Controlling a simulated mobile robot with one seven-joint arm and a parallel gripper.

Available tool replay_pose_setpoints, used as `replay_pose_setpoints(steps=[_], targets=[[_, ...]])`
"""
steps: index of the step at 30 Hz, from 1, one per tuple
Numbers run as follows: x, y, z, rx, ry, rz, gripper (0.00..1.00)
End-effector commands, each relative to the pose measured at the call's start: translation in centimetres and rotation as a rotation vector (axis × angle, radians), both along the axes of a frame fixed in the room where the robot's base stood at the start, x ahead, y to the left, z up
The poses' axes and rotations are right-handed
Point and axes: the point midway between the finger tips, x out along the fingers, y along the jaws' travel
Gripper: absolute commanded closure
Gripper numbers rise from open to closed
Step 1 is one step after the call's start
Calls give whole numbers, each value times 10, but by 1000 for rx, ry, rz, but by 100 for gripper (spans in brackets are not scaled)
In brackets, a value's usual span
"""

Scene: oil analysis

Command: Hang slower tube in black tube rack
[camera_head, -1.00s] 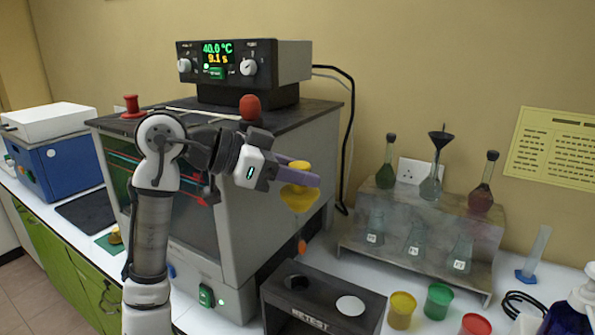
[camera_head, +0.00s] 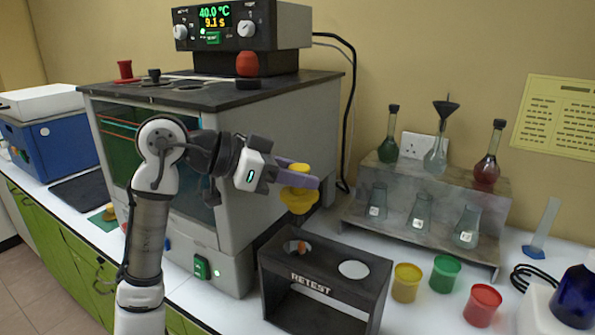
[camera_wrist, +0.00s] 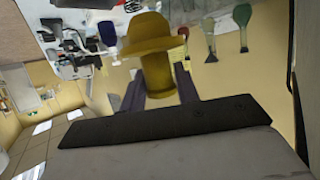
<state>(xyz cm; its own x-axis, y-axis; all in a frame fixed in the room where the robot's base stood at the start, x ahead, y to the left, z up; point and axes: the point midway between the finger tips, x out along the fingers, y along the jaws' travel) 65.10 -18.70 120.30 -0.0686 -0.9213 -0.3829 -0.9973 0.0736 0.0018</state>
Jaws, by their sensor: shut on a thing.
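My gripper (camera_head: 302,176) is shut on the yellow top of a tube (camera_head: 297,201) and holds it upright above the black tube rack. The same yellow top (camera_wrist: 155,55) shows between the fingers in the wrist view. The tube's clear middle is hard to see against the background. Its small orange lower end shows at the rack's left hole; how deep it sits is unclear. The black rack (camera_head: 312,285), marked RETEST, stands on the white bench with two round holes on top. The right hole is empty.
A grey bath machine (camera_head: 225,135) with a control unit stands close behind and left of my arm. A stepped stand (camera_head: 425,200) with several flasks is behind right. Yellow, green and red cups (camera_head: 482,303) stand right of the rack.

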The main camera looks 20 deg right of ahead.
Motion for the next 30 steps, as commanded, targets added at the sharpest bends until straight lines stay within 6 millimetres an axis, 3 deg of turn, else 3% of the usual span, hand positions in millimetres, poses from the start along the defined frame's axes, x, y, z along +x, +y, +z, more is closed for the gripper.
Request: replay_pose_setpoints(steps=[3, 30], targets=[[0, 0, -15, 0, 0, 0, 100], [0, 0, -88, -1, -1, 0, 100]])
